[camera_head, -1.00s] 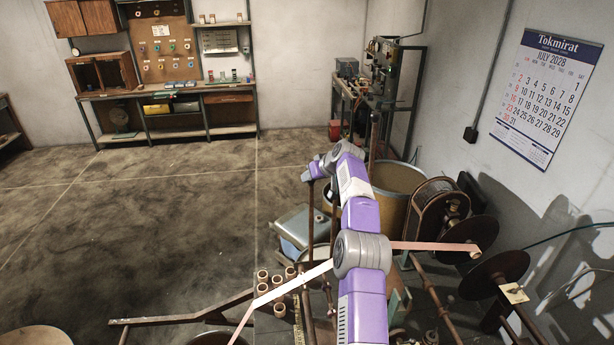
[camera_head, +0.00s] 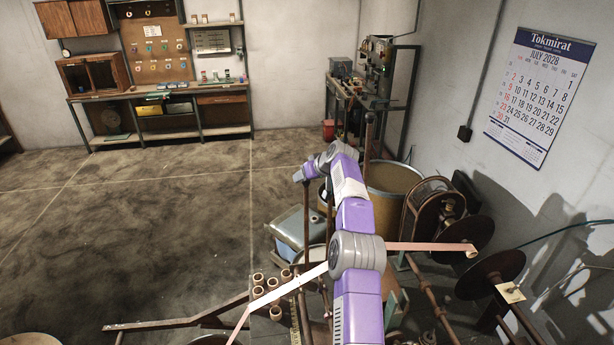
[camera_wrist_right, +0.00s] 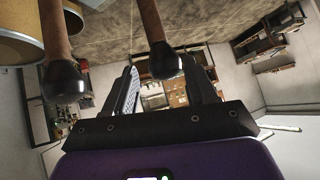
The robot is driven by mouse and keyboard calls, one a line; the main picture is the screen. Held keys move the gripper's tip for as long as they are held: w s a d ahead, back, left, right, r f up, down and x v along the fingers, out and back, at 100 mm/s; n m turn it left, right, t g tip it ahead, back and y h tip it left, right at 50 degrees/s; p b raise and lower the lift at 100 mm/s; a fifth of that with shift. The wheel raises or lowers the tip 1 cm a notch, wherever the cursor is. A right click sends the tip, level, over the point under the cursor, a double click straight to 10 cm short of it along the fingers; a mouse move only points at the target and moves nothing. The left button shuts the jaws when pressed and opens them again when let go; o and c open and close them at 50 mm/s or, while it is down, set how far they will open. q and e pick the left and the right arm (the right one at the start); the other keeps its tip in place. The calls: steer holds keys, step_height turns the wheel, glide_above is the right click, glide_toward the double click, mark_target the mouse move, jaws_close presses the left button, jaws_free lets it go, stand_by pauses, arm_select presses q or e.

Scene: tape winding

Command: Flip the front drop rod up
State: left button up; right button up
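Two rusty brown rods with rounded black ends show in the right wrist view: one (camera_wrist_right: 152,22) reaches down between my gripper fingers, the other (camera_wrist_right: 55,32) hangs to their left. I cannot tell which is the front drop rod. My right gripper (camera_wrist_right: 163,85) has its fingers apart, straddling the first rod's black end (camera_wrist_right: 164,62); contact is unclear. In the head view my purple right arm extends forward from the bottom, and its gripper is mostly hidden behind the wrist. An upright rusty rod (camera_head: 306,222) stands left of that arm. My left gripper is not in view.
A cardboard drum (camera_head: 395,179), a grey-blue bin (camera_head: 297,236) and a rusty low frame (camera_head: 172,322) stand nearby. The floor at left is open.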

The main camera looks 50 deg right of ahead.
steer(key=b+v, duration=0.3)
steer(key=v, duration=0.4)
steer(key=shift+s+r, duration=0.25)
stand_by(0.5)
